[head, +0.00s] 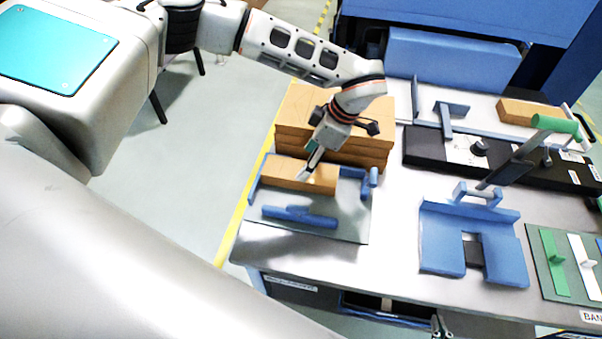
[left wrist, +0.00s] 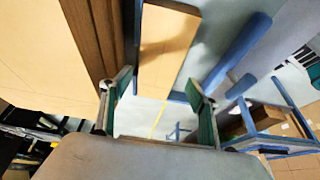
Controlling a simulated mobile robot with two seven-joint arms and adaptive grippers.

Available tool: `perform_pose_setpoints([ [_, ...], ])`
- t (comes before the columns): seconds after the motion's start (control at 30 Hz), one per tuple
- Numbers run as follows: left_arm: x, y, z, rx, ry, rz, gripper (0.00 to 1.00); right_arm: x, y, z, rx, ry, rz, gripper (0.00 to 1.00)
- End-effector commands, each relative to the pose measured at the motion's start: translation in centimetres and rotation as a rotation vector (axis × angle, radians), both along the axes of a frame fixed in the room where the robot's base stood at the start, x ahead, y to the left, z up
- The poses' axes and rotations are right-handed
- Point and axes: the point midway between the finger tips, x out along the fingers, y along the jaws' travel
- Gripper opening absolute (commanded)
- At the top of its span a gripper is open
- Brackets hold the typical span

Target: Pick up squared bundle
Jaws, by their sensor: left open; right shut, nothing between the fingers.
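The squared bundle (head: 284,172) is a flat tan kraft block lying in the blue-edged squaring jig (head: 345,222) at the table's left. It also shows in the left wrist view (left wrist: 168,45), running away between the fingers. My left gripper (head: 309,172) is open and points down at the bundle. In the wrist view one finger is on each side of the bundle's near end; whether they touch it I cannot tell. My right gripper (head: 439,327) shows only as a small tip at the bottom edge of the head view, shut and empty.
A stack of larger kraft bundles (head: 335,110) stands right behind the jig. A blue bar (head: 299,216) lies at the jig's front. To the right are a blue cradle (head: 443,240), a black device (head: 430,148) and a green mat (head: 541,265). Bare table lies between jig and cradle.

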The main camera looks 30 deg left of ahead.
Motion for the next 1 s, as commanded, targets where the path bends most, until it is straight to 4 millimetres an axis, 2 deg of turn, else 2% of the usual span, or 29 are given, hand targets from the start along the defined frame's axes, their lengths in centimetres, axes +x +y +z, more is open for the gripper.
perform_pose_setpoints([
  [0.2,-0.2,0.5,-1.3,-0.001,0.002,0.002,0.60,-0.1,0.0,0.0,-0.002,0.005,-0.001,0.00],
  [0.53,-0.3,2.0,-5.2,-0.003,0.002,0.001,0.60,0.0,0.0,0.7,-0.001,0.002,0.000,0.00],
  [0.83,-0.2,2.2,-5.6,-0.002,-0.001,0.000,0.60,0.1,0.0,0.9,0.000,-0.003,0.000,0.00],
  [0.97,-0.3,2.2,-5.6,-0.001,0.000,0.000,0.27,0.1,0.0,0.9,0.000,-0.003,-0.001,0.00],
  [1.0,-0.3,2.2,-5.6,-0.001,0.000,0.000,0.23,0.1,-0.1,0.9,0.000,-0.002,-0.001,0.00],
])
